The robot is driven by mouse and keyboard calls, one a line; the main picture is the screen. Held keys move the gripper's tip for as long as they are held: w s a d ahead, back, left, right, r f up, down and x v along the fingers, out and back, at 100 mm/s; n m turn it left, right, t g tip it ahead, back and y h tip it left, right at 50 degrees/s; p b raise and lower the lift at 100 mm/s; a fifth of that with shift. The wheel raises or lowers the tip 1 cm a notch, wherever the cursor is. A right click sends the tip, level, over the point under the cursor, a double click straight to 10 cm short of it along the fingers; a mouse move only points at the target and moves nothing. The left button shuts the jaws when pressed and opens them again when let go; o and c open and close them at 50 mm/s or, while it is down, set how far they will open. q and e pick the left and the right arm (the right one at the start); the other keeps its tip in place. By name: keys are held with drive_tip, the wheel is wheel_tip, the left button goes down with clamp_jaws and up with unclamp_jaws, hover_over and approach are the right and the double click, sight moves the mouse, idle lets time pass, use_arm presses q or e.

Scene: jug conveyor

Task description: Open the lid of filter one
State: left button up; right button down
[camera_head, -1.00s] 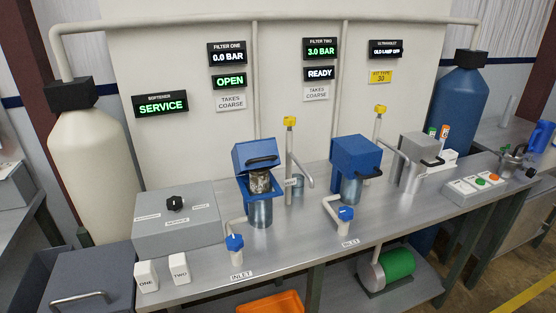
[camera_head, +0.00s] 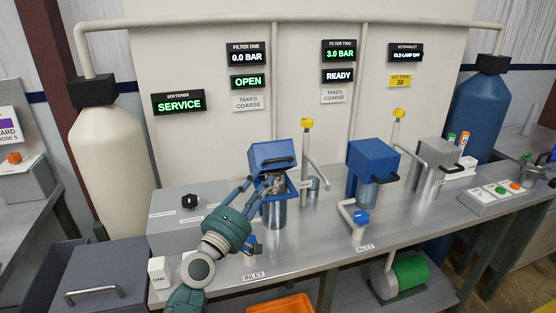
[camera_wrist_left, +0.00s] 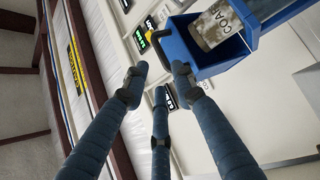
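Filter one is a metal canister (camera_head: 275,213) with a blue lid (camera_head: 267,155) that stands raised and tilted back, its black handle at the front. A cartridge shows under the lid, and the panel above reads OPEN. In the left wrist view the blue filter top (camera_wrist_left: 190,58) holds a cartridge (camera_wrist_left: 215,25) with partly visible lettering. My left gripper (camera_head: 260,186) is at the front left of filter one, its fingers spread and overlapping the blue rim in the head view; contact cannot be told. The left wrist view shows the fingers (camera_wrist_left: 160,88) apart, with nothing between them. My right gripper is not in view.
Filter two (camera_head: 372,160) stands to the right with its blue lid down. A pipe with a yellow handle (camera_head: 307,123) rises between the filters. The softener box (camera_head: 188,203) is left of filter one. A blue inlet valve (camera_head: 361,217) stands at the front.

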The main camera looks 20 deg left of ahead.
sight(277, 161)
use_arm(q)
drive_tip(key=p+x, duration=0.1)
drive_tip(key=x, duration=0.9)
drive_tip(key=shift+w+r, duration=0.15)
drive_tip(key=shift+w, duration=0.2)
clamp_jaws()
